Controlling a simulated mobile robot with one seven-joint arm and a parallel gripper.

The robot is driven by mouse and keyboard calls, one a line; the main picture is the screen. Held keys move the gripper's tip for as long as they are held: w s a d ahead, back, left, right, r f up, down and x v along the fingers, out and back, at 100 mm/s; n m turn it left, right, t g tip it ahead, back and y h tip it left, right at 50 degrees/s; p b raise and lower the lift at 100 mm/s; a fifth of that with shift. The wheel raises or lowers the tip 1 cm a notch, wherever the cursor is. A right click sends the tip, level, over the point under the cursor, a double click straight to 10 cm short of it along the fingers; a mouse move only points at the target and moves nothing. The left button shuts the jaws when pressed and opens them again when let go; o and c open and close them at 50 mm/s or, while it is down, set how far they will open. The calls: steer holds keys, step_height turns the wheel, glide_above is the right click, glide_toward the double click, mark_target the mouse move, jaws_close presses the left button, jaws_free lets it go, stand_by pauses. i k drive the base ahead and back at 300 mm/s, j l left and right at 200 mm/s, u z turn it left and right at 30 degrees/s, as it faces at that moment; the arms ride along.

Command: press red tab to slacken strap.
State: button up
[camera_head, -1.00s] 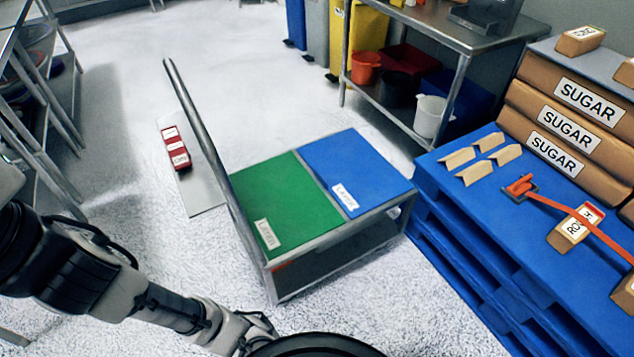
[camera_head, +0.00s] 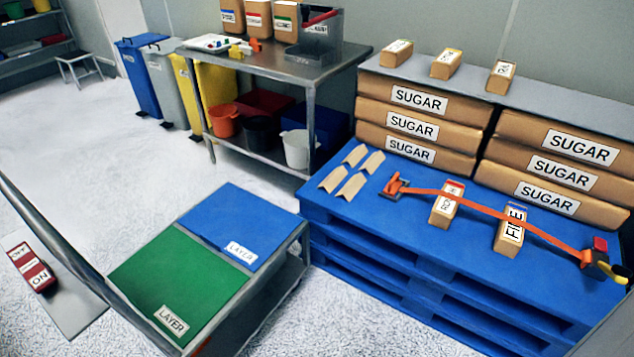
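The orange strap (camera_head: 497,216) runs across the blue pallet stack (camera_head: 430,265), over two small labelled packs (camera_head: 446,204) and (camera_head: 510,229). Its left end meets an orange buckle or hook (camera_head: 396,186). At its right end is a buckle with a red tab (camera_head: 600,243) and a yellow and black part (camera_head: 606,268), near the pallet's right edge. The strap looks taut and straight. My gripper is not in view.
Sugar sacks (camera_head: 418,97) are stacked behind the strap. Tan corner pieces (camera_head: 349,184) lie left of it. A cart with green (camera_head: 180,280) and blue (camera_head: 238,222) panels stands left of the pallet. A steel table (camera_head: 290,62) stands behind. Open floor lies between cart and bins.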

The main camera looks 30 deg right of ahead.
mark_target(600, 244)
steer(key=z, duration=2.55)
